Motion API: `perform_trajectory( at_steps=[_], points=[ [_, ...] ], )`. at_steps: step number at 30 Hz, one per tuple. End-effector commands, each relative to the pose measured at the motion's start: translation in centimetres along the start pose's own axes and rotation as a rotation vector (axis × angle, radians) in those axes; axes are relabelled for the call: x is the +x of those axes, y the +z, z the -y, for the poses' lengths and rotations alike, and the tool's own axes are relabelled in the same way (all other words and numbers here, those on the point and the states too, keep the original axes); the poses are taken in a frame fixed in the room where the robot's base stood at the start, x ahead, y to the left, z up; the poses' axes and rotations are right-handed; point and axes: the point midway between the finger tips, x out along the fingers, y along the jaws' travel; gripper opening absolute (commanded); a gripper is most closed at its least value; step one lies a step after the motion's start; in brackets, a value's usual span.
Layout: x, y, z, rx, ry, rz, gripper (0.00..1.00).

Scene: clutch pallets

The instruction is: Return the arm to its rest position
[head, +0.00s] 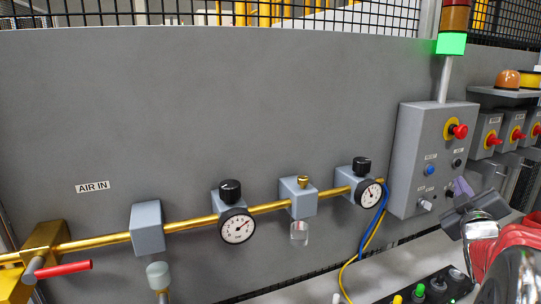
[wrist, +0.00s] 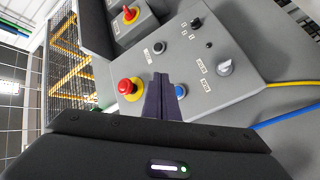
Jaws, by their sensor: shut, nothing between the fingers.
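My gripper (head: 461,187) is at the right of the head view, in front of the lower right part of a grey control box (head: 422,130). In the wrist view my gripper (wrist: 160,77) has its two dark purple fingers together, with nothing between them. The fingers point at the box face, between the red emergency button (wrist: 127,87) and the grey selector knob (wrist: 225,68). I cannot tell the exact gap between the fingertips and the box. Part of my red arm shows at the right edge of the head view.
A brass air line with gauges (head: 238,228) and a red-handled valve (head: 62,269) runs along the grey panel. Blue and yellow hoses (head: 368,232) hang beside the box. More button boxes (head: 488,135) stand at right. A green lamp (head: 451,44) is lit above.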

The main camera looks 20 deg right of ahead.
Motion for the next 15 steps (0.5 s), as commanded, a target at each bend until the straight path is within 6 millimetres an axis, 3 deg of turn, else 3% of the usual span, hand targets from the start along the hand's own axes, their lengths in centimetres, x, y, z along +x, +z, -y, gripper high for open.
perform_trajectory(
  at_steps=[7, 15],
  points=[
    [-0.4, -1.4, 1.5, 0.031, -0.034, 0.019, 0.00],
    [-3.4, -6.0, 8.0, 0.155, -0.185, 0.114, 0.00]
  ],
)
